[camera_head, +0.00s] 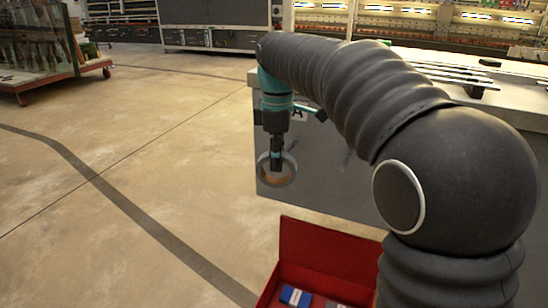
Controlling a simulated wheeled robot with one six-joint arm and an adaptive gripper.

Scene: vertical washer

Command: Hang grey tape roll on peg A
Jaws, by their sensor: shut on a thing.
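The grey tape roll (290,176) hangs in the air at the end of my arm, a grey ring with a brownish inner side. My gripper (276,164) points down and is shut on the upper part of the tape roll. The roll is upright, with its open face turned roughly toward the camera. It shows in front of the dark side of a workbench.
A red open box (300,240) sits low at the front with a blue item (295,296) in it. A grey workbench (515,68) with metal rods on top stands behind my arm. A red cart (50,85) stands far left. The floor at left is clear.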

